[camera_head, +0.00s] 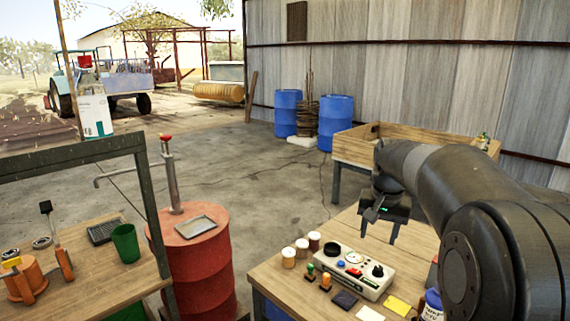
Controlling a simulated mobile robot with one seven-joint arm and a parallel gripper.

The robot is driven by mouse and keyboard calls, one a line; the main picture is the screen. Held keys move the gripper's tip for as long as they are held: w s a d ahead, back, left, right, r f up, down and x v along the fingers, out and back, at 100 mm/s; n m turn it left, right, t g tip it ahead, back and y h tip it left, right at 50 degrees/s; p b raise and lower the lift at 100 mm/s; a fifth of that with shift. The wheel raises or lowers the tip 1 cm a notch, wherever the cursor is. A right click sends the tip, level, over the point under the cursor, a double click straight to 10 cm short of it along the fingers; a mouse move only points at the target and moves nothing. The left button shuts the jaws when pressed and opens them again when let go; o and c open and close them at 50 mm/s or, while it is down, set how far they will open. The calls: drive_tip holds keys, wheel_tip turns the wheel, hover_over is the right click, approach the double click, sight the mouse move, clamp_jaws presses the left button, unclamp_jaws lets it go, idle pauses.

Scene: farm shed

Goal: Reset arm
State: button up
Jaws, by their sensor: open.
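My arm reaches in from the right edge of the head view, dark grey and bent. My gripper (381,223) hangs at its end, pointing down over the back part of the right wooden table (285,293). Its two dark fingers are apart, with nothing seen between them. It is above and behind a white control box (350,270) with knobs, a gauge and coloured buttons. The gripper appears clear of the box. The right end of the table is partly hidden behind my arm.
Small jars (301,247), a dark square (344,299) and yellow notes (398,305) lie around the box. A red barrel (195,262) with a pump and a metal tray stands left. A left workbench (85,262) holds a green cup (125,243). Concrete floor lies open behind.

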drive_tip(key=s+a+r+n+t, duration=0.1)
drive_tip(key=s+a, duration=0.2)
drive_tip(key=s, duration=0.5)
drive_tip(key=s+a+r+n+t, duration=0.1)
drive_tip(key=s+a, duration=0.1)
drive_tip(key=s, duration=0.6)
drive_tip(key=s+a+f+n, duration=0.1)
drive_tip(key=s+f, duration=0.1)
drive_tip(key=s, duration=0.4)
drive_tip(key=s+a+f+n+t, duration=0.1)
drive_tip(key=s+f, duration=0.2)
drive_tip(key=s, duration=0.3)
drive_tip(key=shift+s+a+f+t, duration=0.3)
drive_tip(key=shift+c, duration=0.5)
